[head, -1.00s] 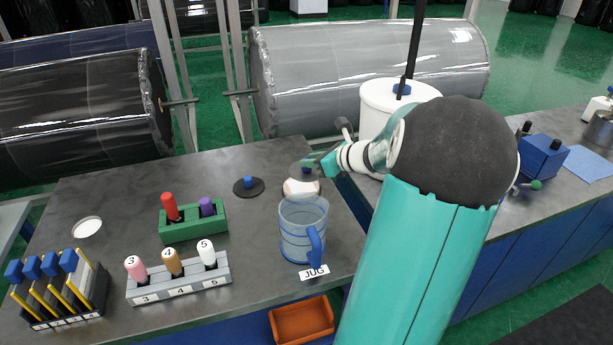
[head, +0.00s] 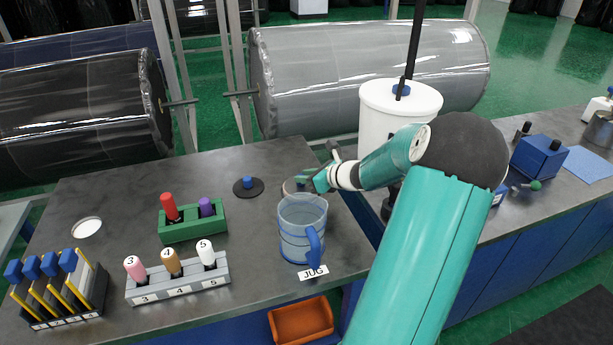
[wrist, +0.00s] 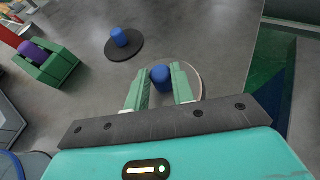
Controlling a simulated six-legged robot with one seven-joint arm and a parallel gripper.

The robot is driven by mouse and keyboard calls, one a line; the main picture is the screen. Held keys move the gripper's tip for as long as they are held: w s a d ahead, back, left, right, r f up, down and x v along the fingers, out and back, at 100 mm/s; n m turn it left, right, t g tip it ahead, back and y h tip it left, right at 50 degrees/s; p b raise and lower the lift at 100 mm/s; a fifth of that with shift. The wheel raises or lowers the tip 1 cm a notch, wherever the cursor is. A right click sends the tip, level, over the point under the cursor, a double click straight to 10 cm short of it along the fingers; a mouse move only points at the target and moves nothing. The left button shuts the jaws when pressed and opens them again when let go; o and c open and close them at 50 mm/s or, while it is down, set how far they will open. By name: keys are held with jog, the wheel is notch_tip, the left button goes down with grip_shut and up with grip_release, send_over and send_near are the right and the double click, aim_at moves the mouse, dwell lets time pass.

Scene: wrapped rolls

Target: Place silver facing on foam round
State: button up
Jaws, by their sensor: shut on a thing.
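My gripper (head: 312,178) is at the far right part of the grey table, behind the jug; the wrist view also shows it (wrist: 160,88). Its green fingers are shut on the blue knob (wrist: 161,74) of the silver facing (wrist: 160,98), a grey disc seen from above. The pale foam round (head: 288,188) is directly under the gripper, and its pinkish-white rim (wrist: 201,82) shows past the grey disc at the right. The fingers hide much of both. I cannot tell whether the facing touches the foam.
A clear blue-handled jug (head: 302,228) stands just in front of the gripper. A dark disc with a blue knob (head: 248,188) lies to the left. A green block (head: 193,226), a numbered peg rack (head: 178,287) and a pale disc (head: 87,227) are farther left. A white drum (head: 385,115) stands behind my arm.

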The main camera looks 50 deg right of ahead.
jog(key=o, duration=1)
jog(key=shift+f, duration=0.1)
jog(key=shift+s+r, duration=0.2)
jog(key=shift+r, duration=0.05)
jog(key=v, duration=1.1)
jog(key=shift+s+r, duration=0.1)
jog(key=shift+s, duration=0.15)
